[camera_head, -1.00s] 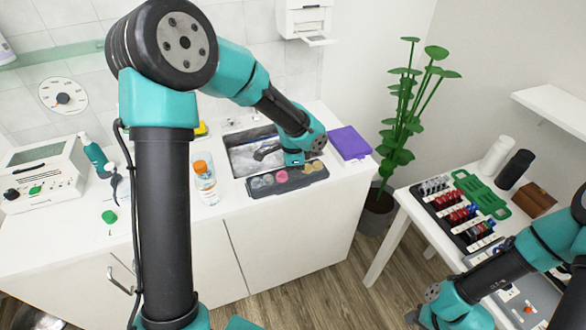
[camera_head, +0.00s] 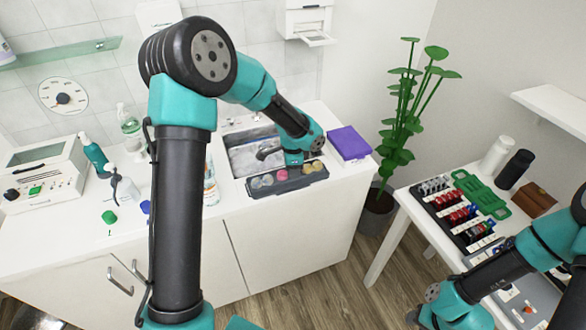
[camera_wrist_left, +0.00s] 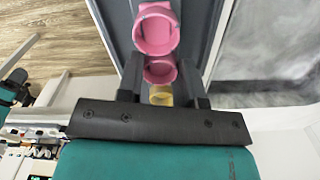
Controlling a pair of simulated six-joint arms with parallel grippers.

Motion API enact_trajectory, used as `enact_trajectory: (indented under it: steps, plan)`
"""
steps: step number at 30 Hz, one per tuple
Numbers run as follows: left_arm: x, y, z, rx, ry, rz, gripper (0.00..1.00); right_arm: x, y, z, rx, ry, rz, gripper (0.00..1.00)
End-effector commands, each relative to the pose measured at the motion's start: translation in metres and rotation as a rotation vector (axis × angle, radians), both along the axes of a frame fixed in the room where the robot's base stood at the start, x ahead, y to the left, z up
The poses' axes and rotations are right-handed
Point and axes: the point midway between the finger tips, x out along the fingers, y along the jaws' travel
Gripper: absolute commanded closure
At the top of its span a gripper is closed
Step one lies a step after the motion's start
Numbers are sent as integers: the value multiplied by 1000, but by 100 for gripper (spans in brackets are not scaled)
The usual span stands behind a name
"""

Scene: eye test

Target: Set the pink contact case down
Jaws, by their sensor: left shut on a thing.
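The pink contact case (camera_head: 282,175) has two round wells. In the head view one well shows at the left of my left gripper (camera_head: 293,163), which hides the rest. In the left wrist view the fingers of my left gripper (camera_wrist_left: 160,80) are shut on the case's nearer well (camera_wrist_left: 161,69), and its other well (camera_wrist_left: 152,32) lies beyond them. The case is in or just over the dark grey tray (camera_head: 288,187), between a grey case (camera_head: 261,181) and a yellow case (camera_head: 309,168). I cannot tell whether it touches the tray floor. My right gripper is not in view.
A sink (camera_head: 250,155) lies behind the tray. A purple box (camera_head: 348,143) is right of it. A bottle (camera_head: 210,185) stands left, partly behind my left arm. A plant (camera_head: 400,130) and a side table with racks (camera_head: 455,215) are further right.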

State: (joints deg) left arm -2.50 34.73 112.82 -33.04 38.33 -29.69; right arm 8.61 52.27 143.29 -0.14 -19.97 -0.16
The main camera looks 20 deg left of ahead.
Motion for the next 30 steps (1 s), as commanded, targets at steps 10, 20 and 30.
enact_trajectory:
  steps: [10,20,30]
  plan:
    - [0,0,-2,0,-1,0,88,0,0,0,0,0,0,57]
    - [0,0,-2,0,-1,0,41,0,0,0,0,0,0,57]
    - [0,0,2,0,-2,1,41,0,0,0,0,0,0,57]
